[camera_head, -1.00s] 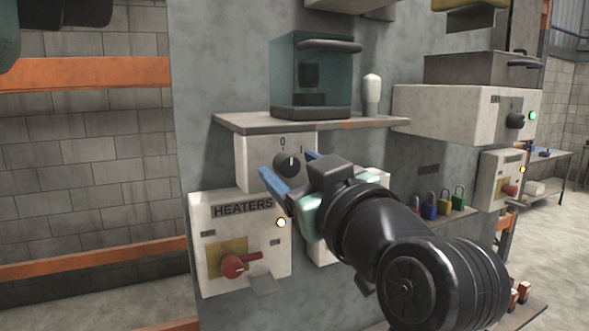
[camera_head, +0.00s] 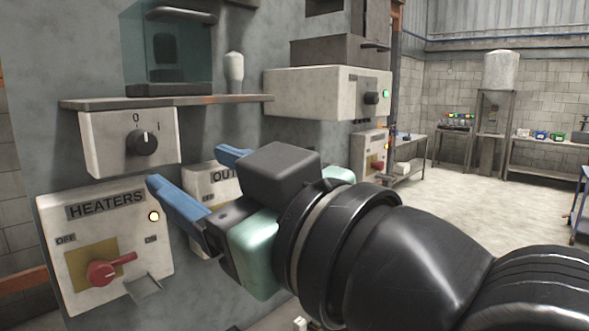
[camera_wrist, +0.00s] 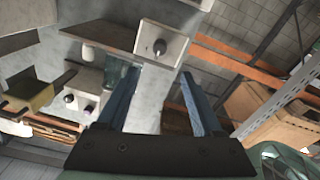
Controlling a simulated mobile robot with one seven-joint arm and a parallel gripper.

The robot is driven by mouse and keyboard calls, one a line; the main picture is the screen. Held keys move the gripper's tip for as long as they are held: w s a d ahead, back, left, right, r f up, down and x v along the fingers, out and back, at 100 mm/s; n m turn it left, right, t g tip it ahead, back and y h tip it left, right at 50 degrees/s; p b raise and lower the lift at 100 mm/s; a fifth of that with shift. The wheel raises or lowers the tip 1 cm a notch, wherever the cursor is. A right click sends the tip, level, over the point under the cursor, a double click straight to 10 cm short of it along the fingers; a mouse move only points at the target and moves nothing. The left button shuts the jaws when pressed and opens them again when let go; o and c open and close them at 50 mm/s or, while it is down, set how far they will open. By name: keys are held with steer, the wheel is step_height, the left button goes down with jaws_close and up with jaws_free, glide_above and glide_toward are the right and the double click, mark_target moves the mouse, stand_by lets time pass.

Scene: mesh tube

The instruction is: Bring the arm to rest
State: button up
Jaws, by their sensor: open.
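My gripper (camera_head: 190,168) is open, its two blue fingers apart with nothing between them. It hangs in front of the grey panel, right of the HEATERS box (camera_head: 105,245) and below and right of the black knob on the upper switch box (camera_head: 130,143). It partly hides a box labelled "OUT..." (camera_head: 212,184). My arm reaches in from the lower right. In the wrist view the open fingers (camera_wrist: 160,72) point towards the panel, with a white knob box (camera_wrist: 162,40) beyond them.
A shelf (camera_head: 165,102) above the switch boxes bears a glass-walled device (camera_head: 168,50) and a white bottle-shaped item (camera_head: 234,72). A white unit with a green light (camera_head: 320,92) stands to the right. Open floor (camera_head: 490,205) lies at the right, with tables by the far wall.

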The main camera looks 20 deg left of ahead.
steer(key=w+d+r+m+t+h, duration=0.2)
steer(key=w+d+m+t+h, duration=0.1)
steer(key=d+m+t, duration=0.3)
steer(key=w+d+r+m+t+h, duration=0.2)
steer(key=d+r+m+t+h, duration=0.15)
steer(key=t, duration=0.35)
steer(key=s+d+r+m+t+h, duration=0.3)
steer(key=s+d+m+t+h, duration=0.2)
steer(key=d+h, duration=0.3)
steer(key=shift+d+m+t+h, duration=0.25)
steer(key=shift+m+t+h, duration=0.55)
steer(key=shift+h, duration=0.45)
